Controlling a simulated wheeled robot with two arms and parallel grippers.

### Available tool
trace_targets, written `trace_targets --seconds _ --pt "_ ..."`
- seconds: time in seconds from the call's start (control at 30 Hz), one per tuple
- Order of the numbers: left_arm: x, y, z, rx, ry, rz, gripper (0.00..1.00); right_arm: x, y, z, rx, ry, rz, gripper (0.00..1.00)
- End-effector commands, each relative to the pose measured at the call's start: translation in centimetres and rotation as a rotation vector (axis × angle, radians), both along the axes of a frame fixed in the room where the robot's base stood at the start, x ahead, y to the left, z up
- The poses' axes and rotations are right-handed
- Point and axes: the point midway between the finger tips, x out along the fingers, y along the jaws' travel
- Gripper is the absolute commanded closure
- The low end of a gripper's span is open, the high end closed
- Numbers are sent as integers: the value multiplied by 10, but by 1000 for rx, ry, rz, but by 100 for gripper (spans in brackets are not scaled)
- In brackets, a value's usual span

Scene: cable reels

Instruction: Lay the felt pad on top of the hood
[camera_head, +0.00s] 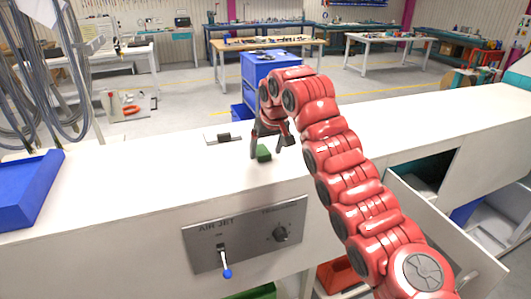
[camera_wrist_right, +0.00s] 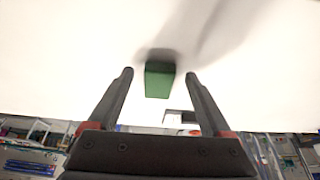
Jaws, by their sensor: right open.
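A small green block (camera_head: 263,153), which may be the felt pad, rests on the white counter top (camera_head: 130,185). My right gripper (camera_head: 271,147) is over it with its fingers pointing down. In the right wrist view the green block (camera_wrist_right: 159,80) shows between and a little beyond the two open fingers (camera_wrist_right: 160,75); I cannot tell if either touches it. No part is clearly recognisable as the hood. My left gripper is not in view.
A thin pale plate with a dark block (camera_head: 224,137) lies left of the gripper. A blue bin (camera_head: 25,187) and hanging cables (camera_head: 75,75) are at the left. A panel with a blue-tipped lever (camera_head: 227,272) is on the front. The counter's right part is clear.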

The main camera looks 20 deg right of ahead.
Motion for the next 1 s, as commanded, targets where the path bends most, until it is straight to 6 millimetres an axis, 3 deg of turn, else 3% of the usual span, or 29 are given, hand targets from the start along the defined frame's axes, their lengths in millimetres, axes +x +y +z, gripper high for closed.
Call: trace_targets --seconds 0.2,0.23,0.33,0.57,1.0 --pt "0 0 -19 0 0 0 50 -19 1 45 -3 -9 2 17" --pt "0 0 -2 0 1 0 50 -22 -3 62 -3 -6 -2 17" --pt "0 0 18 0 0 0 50 -32 -3 85 -5 -3 -1 17" --pt "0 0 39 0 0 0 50 -40 -2 99 -2 0 0 17" --pt "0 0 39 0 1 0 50 -41 0 98 -1 0 2 17"
